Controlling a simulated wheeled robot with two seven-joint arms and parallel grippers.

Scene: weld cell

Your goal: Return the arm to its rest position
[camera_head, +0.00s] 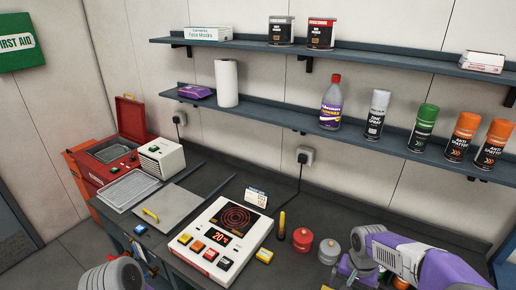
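My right arm (425,262), white, purple and grey, comes in from the lower right, over the right part of the workbench. Its rounded grey joint faces left, and no gripper fingers can be made out. A rounded grey part of my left arm (113,274) shows at the bottom left edge. My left gripper is outside the picture. Whether either gripper holds anything does not show.
The dark workbench (225,182) carries a hotplate (218,240), a red machine (105,160), a metal tray (130,190), red (302,240) and grey (329,251) weights, and small items partly hidden by my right arm. Two shelves (395,62) (280,117) hold cans and bottles above.

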